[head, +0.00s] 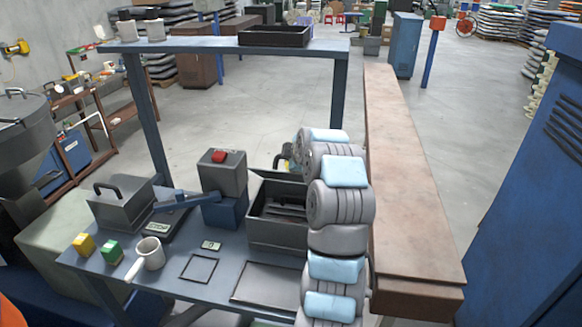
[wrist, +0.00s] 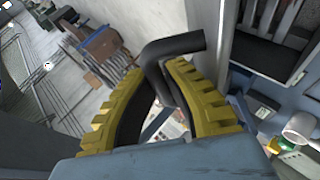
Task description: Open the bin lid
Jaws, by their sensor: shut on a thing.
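The dark grey bin (head: 277,232) stands on the blue-grey workbench at the right. Its top is open, and dark bar-like things show inside. Its lid (head: 278,177) is raised at the back edge and seen nearly edge-on. My gripper (head: 290,152) is behind the raised lid, largely hidden by my arm in the head view. In the wrist view my gripper (wrist: 166,88) has its yellow fingers shut on the bent black lid handle (wrist: 178,46). Part of the open bin (wrist: 272,55) shows at the upper right there.
A second grey box with a handle (head: 122,205) is at the bench's left. A grey and blue device with a red button (head: 222,175) stands just left of the bin. A white mug (head: 150,253) and yellow and green blocks are in front. A brown-topped beam (head: 405,180) runs right of my arm.

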